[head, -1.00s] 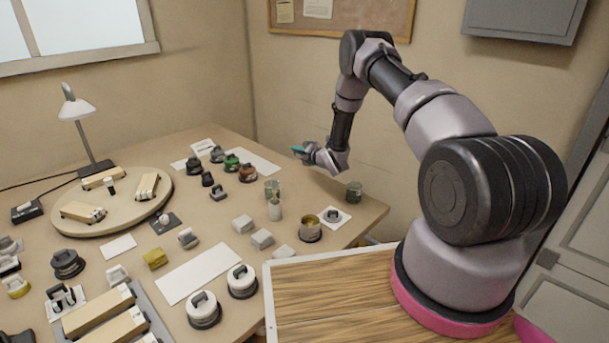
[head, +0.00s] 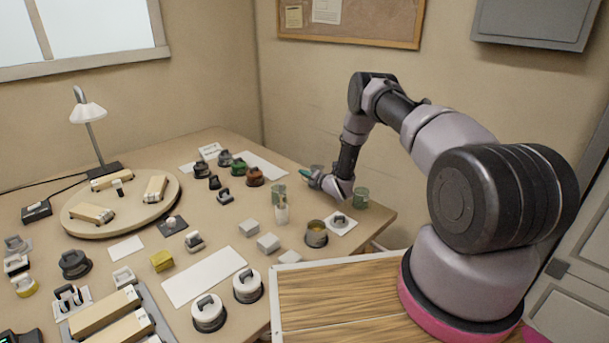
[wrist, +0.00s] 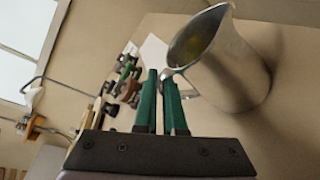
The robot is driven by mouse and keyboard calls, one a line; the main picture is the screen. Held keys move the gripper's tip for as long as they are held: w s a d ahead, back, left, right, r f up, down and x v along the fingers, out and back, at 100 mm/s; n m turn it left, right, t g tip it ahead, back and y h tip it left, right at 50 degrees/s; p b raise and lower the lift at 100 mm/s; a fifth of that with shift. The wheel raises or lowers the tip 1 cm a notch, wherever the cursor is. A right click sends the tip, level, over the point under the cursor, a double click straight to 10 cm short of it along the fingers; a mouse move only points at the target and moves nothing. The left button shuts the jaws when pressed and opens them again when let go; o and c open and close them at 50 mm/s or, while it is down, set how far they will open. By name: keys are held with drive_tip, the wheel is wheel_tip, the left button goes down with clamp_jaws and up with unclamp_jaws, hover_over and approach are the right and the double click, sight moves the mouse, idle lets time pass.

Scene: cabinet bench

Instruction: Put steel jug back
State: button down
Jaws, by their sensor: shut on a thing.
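The steel jug (wrist: 228,68) shows large in the wrist view, with its open mouth and spout toward the upper left. My gripper (wrist: 163,78) has green fingers, shut on the jug's handle at its near side. In the head view my gripper (head: 306,174) is low over the table's far right part. The jug is mostly hidden there; a small grey piece behind the fingers (head: 317,168) looks like it. I cannot tell whether its base touches the table.
A green glass (head: 360,197) stands right of my gripper, near the table's right edge. Left of it are another greenish glass (head: 278,194) and a pale bottle (head: 282,213). A tin (head: 316,235) and a white card (head: 340,224) lie nearer.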

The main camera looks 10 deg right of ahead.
drive_tip(key=c, duration=1)
unclamp_jaws()
drive_tip(key=shift+f, duration=0.1)
